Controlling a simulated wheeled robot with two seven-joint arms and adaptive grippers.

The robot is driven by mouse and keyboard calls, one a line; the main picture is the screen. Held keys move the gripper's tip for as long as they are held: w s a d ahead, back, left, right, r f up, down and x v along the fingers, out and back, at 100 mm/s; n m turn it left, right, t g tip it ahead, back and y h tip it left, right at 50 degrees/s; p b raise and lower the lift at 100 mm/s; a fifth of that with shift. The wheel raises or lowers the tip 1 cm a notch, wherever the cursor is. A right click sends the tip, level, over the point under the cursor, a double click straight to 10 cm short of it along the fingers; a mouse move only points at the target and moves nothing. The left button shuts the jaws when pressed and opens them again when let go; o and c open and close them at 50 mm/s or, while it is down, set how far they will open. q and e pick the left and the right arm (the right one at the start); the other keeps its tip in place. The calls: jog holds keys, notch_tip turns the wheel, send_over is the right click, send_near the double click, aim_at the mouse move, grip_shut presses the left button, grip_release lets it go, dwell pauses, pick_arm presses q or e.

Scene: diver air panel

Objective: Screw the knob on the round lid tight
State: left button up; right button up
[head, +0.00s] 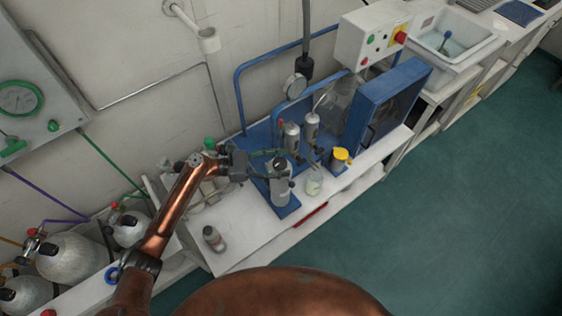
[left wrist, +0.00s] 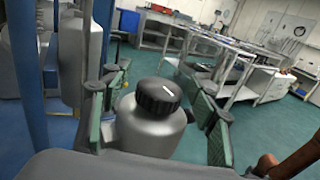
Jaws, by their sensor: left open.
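A black ribbed knob (left wrist: 160,96) with a white mark on top sits on the round silver lid of a metal canister (left wrist: 150,132). In the head view the canister (head: 281,192) stands upright on a blue base on the white bench, with the dark knob (head: 281,163) on top. My left gripper (head: 270,166) reaches in from the left at knob height. In the left wrist view its green-padded fingers are spread on either side of the knob, with a visible gap at the right. Contact at the left finger cannot be told. My right gripper is out of view.
Two grey cylinders (head: 291,138) with fittings stand behind the canister. A blue cabinet (head: 385,105) stands at the back right.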

aim_at(281, 162)
pick_arm(q)
notch_tip(281, 162, up, 10)
jog(key=shift+w+f, duration=0.1)
dwell(0.4)
